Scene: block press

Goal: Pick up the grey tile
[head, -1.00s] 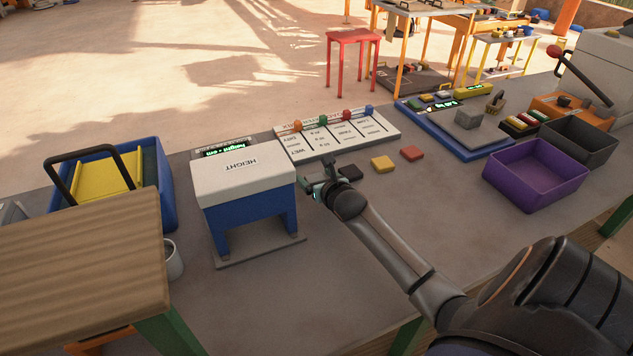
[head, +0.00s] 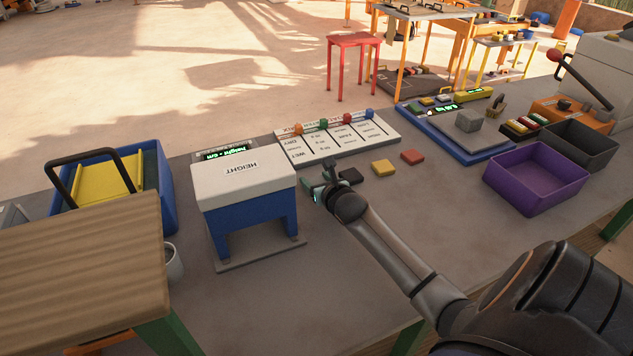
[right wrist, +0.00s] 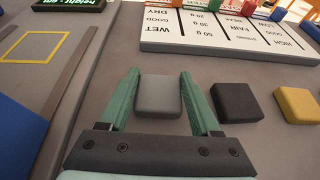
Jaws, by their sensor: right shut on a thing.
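The grey tile (right wrist: 158,96) lies between the two green fingers of my right gripper (right wrist: 159,100) in the right wrist view. The fingers are shut on its left and right sides. In the head view my right gripper (head: 320,190) is low over the table, just right of the height gauge (head: 245,185), and the grey tile is hidden there by the gripper. I cannot tell whether the tile is clear of the table. My left gripper is not in view.
A black tile (right wrist: 236,103) and a yellow tile (right wrist: 297,105) lie right of the gripper; a red tile (head: 412,157) is farther right. The chart board (head: 338,140) stands behind. A purple bin (head: 537,178) is at the right.

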